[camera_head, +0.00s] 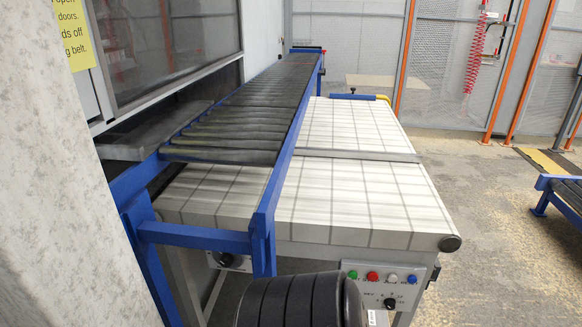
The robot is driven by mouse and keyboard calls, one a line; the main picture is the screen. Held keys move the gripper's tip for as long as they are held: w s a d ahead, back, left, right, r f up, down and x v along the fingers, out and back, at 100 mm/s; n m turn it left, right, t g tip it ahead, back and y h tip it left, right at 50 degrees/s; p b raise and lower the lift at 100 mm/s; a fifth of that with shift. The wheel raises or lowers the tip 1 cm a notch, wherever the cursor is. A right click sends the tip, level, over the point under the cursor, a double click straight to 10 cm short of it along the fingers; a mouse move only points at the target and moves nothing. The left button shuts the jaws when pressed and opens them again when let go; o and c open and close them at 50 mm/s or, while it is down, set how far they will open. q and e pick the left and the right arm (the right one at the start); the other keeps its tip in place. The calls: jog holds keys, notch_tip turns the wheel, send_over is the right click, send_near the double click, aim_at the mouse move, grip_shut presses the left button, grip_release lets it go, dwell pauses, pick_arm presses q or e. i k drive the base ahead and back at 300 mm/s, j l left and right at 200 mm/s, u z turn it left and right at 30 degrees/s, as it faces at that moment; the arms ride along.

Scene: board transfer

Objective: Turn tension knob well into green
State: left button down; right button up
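Two black knobs show, and I cannot tell which one is the tension knob. One black knob (226,259) sits on a light plate under the near left part of the belt table, partly behind a blue frame leg. The other black knob (390,302) is on the grey control panel (372,293) at the table's near right end, below green, red, white and blue buttons. A green zone or dial scale cannot be made out at either knob. Neither of my grippers is in view.
A white gridded belt table (345,200) fills the middle. A blue-framed black roller conveyor (255,110) runs along its left side. A black ribbed shape (300,303) at the bottom partly blocks the table's front. Open floor (490,220) lies to the right.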

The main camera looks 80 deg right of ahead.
aim_at(227, 261)
jog(key=z, duration=2.05)
